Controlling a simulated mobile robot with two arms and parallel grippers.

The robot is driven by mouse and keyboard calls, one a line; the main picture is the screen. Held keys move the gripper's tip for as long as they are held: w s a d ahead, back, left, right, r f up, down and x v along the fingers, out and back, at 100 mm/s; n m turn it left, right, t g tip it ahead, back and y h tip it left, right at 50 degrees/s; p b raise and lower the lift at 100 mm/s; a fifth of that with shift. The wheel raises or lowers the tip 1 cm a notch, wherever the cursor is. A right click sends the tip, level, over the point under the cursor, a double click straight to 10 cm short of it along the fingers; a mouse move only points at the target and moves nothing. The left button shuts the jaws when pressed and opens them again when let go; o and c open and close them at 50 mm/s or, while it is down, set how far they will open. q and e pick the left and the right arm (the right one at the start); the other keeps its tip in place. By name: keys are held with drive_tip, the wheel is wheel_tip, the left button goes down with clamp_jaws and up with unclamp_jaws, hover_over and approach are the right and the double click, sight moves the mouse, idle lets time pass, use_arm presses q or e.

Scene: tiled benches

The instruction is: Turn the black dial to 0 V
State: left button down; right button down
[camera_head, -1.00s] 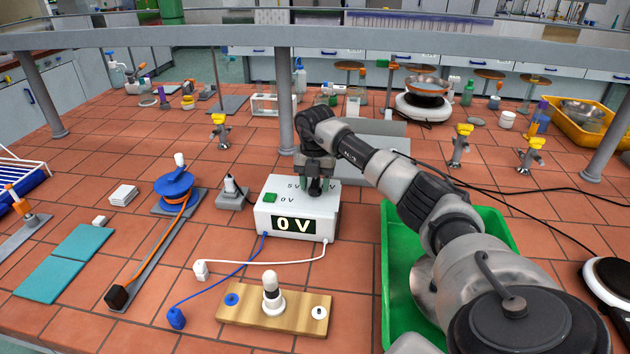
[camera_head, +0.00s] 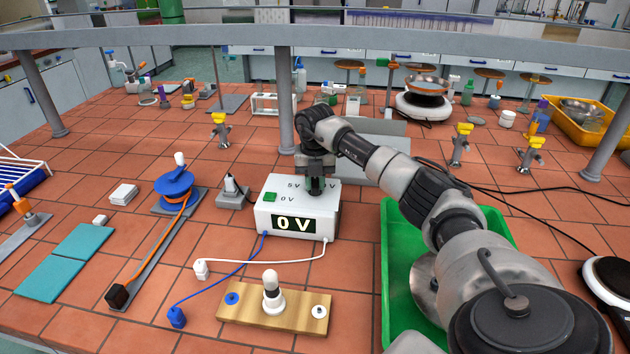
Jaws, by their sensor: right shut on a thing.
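A white power supply box (camera_head: 268,222) stands on the tiled bench near the middle of the head view. The dial's pointing direction cannot be made out. My left gripper is not in view.
A wooden board with a bulb (camera_head: 246,312) lies in front of the box, with blue and white leads near it. A green tray (camera_head: 391,290) is under my right arm. A blue cable reel (camera_head: 174,184) stands to the left, and a grey post (camera_head: 285,100) rises behind the box.

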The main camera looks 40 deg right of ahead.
drive_tip(key=n, duration=0.3)
drive_tip(key=shift+r+n, duration=0.1)
drive_tip(key=shift+n, duration=0.2)
drive_tip(key=n, duration=0.4)
drive_tip(key=shift+n, duration=0.3)
drive_tip(key=n, duration=0.4)
drive_tip(key=shift+n, duration=1.7)
drive_tip(key=c, duration=1)
unclamp_jaws()
